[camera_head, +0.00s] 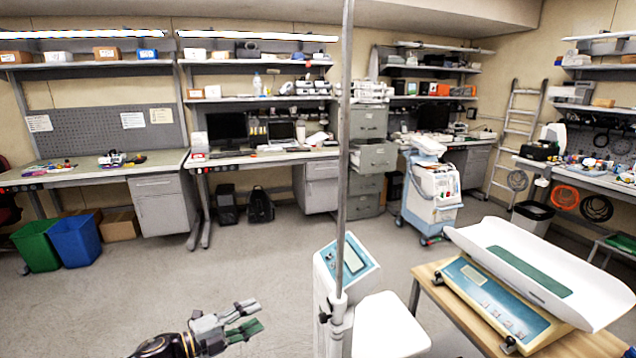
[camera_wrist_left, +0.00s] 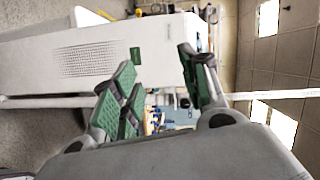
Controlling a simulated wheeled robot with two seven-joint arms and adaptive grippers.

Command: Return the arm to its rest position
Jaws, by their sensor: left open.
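My left gripper (camera_head: 246,320) shows at the bottom of the head view, held over open floor left of the white pump stand. In the left wrist view its green-padded fingers (camera_wrist_left: 158,95) are spread apart with nothing between them. My left arm comes in from the bottom edge in the head view. A white device housing with a vent grille (camera_wrist_left: 90,60) shows beyond the fingers in the left wrist view. I cannot tell whether it touches them. My right gripper is not in either view.
A metal pole (camera_head: 344,150) rises beside a white device with a blue panel (camera_head: 350,262). A baby scale (camera_head: 540,270) sits on a wooden table (camera_head: 428,275) at the right. Green (camera_head: 36,246) and blue (camera_head: 75,242) bins stand far left. The middle floor is clear.

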